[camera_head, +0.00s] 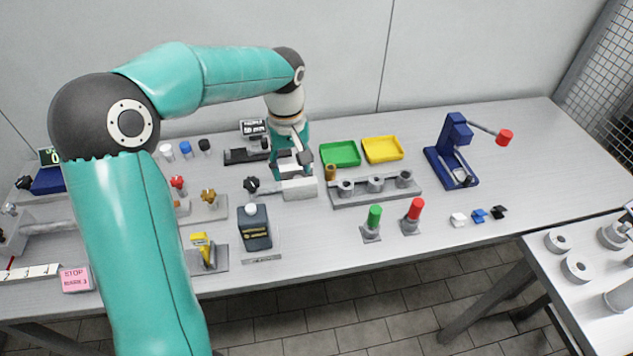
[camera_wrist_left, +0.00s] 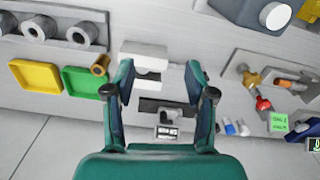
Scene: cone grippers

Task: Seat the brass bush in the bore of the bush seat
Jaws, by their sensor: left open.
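The brass bush (camera_head: 330,172) stands upright on the bench, between the green tray and a grey rail. It also shows in the wrist view (camera_wrist_left: 100,65), just outside my left gripper's left finger. I cannot tell for sure which part is the bush seat. My left gripper (camera_head: 292,165) is open, a little left of the bush, with nothing held. In the wrist view its spread fingers (camera_wrist_left: 160,80) frame a pale block. My right gripper is not in view.
The pale block (camera_head: 300,188) with a black knob lies below the left gripper. Green (camera_head: 340,154) and yellow (camera_head: 382,150) trays stand behind the rail. A blue press (camera_head: 450,155) stands right. Green (camera_head: 374,218) and red (camera_head: 413,212) posts stand in front. The bench's right end is clear.

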